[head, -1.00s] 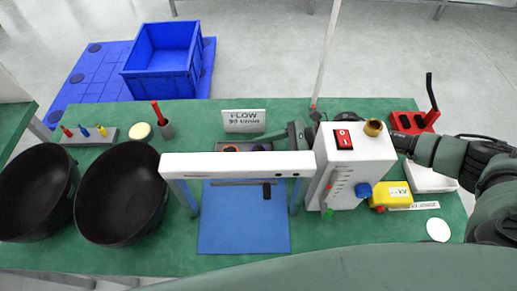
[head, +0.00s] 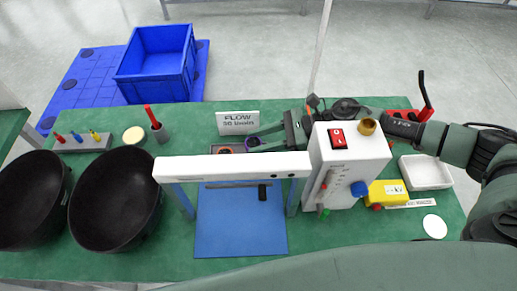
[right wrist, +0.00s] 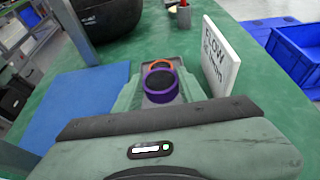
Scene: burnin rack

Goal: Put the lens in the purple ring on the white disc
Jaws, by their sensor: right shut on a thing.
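The lens in the purple ring (head: 254,143) is behind the white beam of the bench device in the head view. In the right wrist view the purple-ringed lens (right wrist: 161,84) sits between the fingers of my right gripper (head: 262,137), which is shut on it. Whether it is clear of the tray beneath is hard to tell. A lens in an orange ring (right wrist: 161,64) lies just beyond it. The white disc (head: 434,226) lies flat on the green table at the right front, away from the gripper. My left gripper is out of view.
The white device box (head: 345,170) stands between the gripper and the white disc, with a yellow case (head: 388,193) and white tray (head: 426,172) beside it. A FLOW sign (head: 238,122) stands behind the lenses. Black bowls (head: 115,200) fill the left.

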